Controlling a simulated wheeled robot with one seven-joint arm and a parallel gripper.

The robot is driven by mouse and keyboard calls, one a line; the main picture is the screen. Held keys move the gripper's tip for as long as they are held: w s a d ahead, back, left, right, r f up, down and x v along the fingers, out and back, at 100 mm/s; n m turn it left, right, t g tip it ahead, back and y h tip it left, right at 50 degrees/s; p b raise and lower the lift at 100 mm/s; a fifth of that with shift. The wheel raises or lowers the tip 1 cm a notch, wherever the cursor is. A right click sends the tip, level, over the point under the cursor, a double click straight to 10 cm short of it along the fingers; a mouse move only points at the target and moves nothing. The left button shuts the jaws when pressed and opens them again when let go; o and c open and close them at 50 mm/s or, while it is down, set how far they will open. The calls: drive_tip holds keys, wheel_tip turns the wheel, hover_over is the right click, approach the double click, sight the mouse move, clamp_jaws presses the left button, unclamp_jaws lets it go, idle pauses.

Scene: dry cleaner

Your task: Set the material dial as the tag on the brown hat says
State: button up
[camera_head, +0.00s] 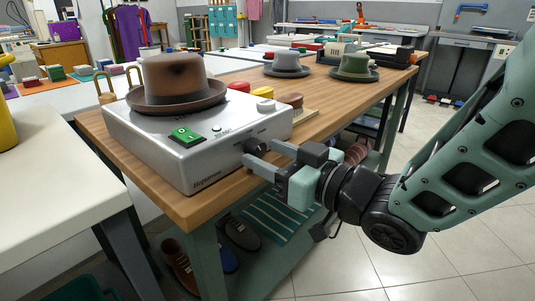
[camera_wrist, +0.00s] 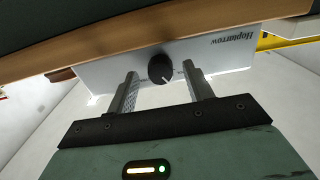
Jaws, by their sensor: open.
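The brown hat (camera_head: 176,84) sits on top of a white and silver machine (camera_head: 165,152); I cannot make out a readable tag on it. The machine's black dial (camera_head: 258,147) is on its front face. In the wrist view, the dial (camera_wrist: 160,69) has a white pointer line aimed towards the lower right of the picture. The lettering there appears upside down, and no dial marks are readable. My gripper (camera_head: 259,152) is open at the front face, with a finger on each side of the dial. The wrist view shows gaps between the dial and both fingers (camera_wrist: 160,74).
The machine stands at the near end of a wooden table (camera_head: 330,100). A green switch (camera_head: 186,136) is on its top. A grey hat (camera_head: 287,65) and a green hat (camera_head: 355,68) stand farther back. Shoes (camera_head: 240,233) lie on the shelf below. The tiled floor at right is clear.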

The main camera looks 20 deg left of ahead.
drive_tip(key=shift+w+a, duration=0.15)
drive_tip(key=shift+a, duration=0.15)
drive_tip(key=c, duration=1)
drive_tip(key=shift+o, duration=0.2)
drive_tip(key=n+b, duration=0.2)
drive_tip(key=n, duration=0.1)
drive_tip(key=shift+f+n, duration=0.1)
drive_tip(key=shift+n, duration=0.2)
drive_tip(key=shift+n+b, duration=0.95)
drive_tip(key=shift+n, duration=0.15)
